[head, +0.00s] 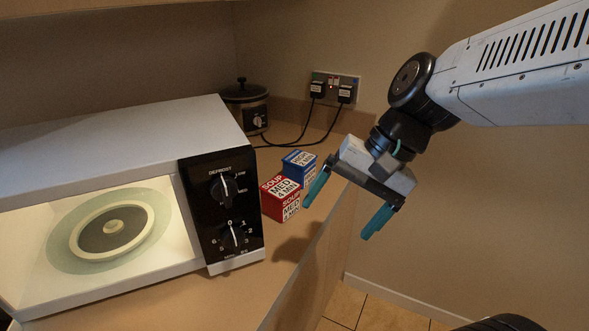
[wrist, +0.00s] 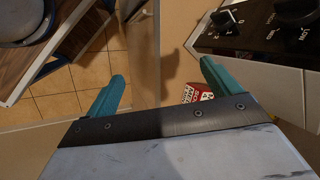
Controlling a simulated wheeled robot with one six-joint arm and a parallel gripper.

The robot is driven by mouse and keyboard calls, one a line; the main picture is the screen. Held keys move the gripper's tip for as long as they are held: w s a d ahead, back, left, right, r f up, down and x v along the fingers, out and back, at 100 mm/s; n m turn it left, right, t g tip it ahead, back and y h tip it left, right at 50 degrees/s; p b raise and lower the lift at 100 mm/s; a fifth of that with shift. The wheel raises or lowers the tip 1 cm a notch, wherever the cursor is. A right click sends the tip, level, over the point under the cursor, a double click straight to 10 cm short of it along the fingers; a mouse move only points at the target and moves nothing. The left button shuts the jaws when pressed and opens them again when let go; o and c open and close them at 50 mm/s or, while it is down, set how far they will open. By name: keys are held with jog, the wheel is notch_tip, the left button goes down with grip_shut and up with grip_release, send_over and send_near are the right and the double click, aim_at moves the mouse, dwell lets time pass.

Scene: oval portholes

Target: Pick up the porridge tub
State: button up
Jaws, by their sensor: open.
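A small blue-and-white box-shaped tub (head: 300,161) stands on the counter right of the microwave, behind a red tub. Its top word is too small to read; it appears to be the porridge tub. The red tub (head: 281,198) reads SOUP and stands in front of it, nearer the microwave. My gripper (head: 338,220) is open and empty, right of both tubs, with its fingers pointing down near the counter's edge. In the wrist view, my gripper (wrist: 162,70) shows both teal fingers apart. Part of the red tub (wrist: 197,91) shows behind the right finger; the blue tub is hidden there.
An open, lit microwave (head: 110,135) with a turntable fills the left of the counter (head: 243,290). A dark slow cooker (head: 245,105) and plugged-in cables (head: 334,86) are at the back. The floor is right of the counter edge. In the wrist view, a wooden surface (wrist: 30,72) is top left.

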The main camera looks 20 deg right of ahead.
jog(key=w+a+m+t+y, duration=0.1)
jog(key=w+a+m+y, duration=0.15)
jog(key=w+m, duration=0.35)
jog(key=m+t, duration=0.8)
jog(key=m, duration=0.8)
send_near(306, 160)
jog(key=shift+y, duration=0.25)
jog(key=x, duration=0.4)
jog(key=shift+a+f, duration=0.25)
jog(key=shift+a, duration=0.05)
jog(key=shift+w+d+f+t, duration=0.1)
jog(key=shift+w+f+t, duration=0.1)
jog(key=shift+w+t, duration=0.1)
jog(key=x, duration=0.7)
jog(key=shift+w+f, duration=0.1)
jog(key=shift+w, duration=0.1)
jog(key=c, duration=1.3)
